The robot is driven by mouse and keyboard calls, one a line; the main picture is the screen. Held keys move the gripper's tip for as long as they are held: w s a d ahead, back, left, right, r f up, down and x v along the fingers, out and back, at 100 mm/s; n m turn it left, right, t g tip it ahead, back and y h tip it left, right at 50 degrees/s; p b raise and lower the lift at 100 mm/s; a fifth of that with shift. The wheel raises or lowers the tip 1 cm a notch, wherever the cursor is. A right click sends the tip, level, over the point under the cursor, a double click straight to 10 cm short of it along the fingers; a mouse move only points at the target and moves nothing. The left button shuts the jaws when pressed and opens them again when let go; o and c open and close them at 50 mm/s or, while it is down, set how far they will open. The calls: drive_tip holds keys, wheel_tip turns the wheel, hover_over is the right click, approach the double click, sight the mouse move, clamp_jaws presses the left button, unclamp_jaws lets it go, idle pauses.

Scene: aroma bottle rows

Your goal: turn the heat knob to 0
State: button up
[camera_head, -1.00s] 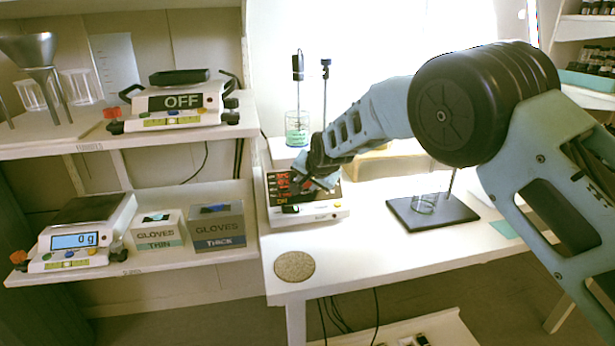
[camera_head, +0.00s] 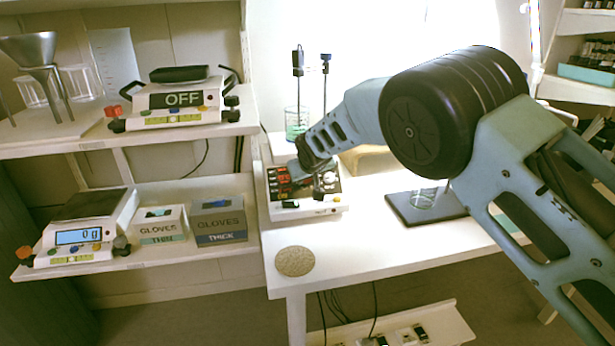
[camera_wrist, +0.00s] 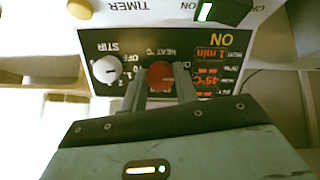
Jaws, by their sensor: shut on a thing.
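The hot plate stirrer (camera_head: 310,211) stands on the white bench in the head view, its front panel partly hidden by my arm. In the wrist view its black panel (camera_wrist: 125,42) shows upside down, with a red heat knob (camera_wrist: 160,75), a white stir knob (camera_wrist: 106,70) and a red display (camera_wrist: 208,75) reading ON, 1 min and a temperature that looks like 45 °C. My gripper (camera_wrist: 160,88) is shut on the red heat knob, one finger at each side. The knob's pointer is too small to read. In the head view my gripper (camera_head: 312,188) is at the panel.
A round cork mat (camera_head: 295,261) lies at the bench's front left. Left shelves hold scales and glove boxes.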

drive_tip(key=shift+n, duration=0.7)
drive_tip(key=o, duration=1)
drive_tip(key=shift+c, duration=0.2)
drive_tip(key=v, duration=1.7)
drive_tip(key=shift+s+b, duration=0.25)
drive_tip(key=shift+b, duration=0.15)
drive_tip(key=shift+a+r, duration=0.1)
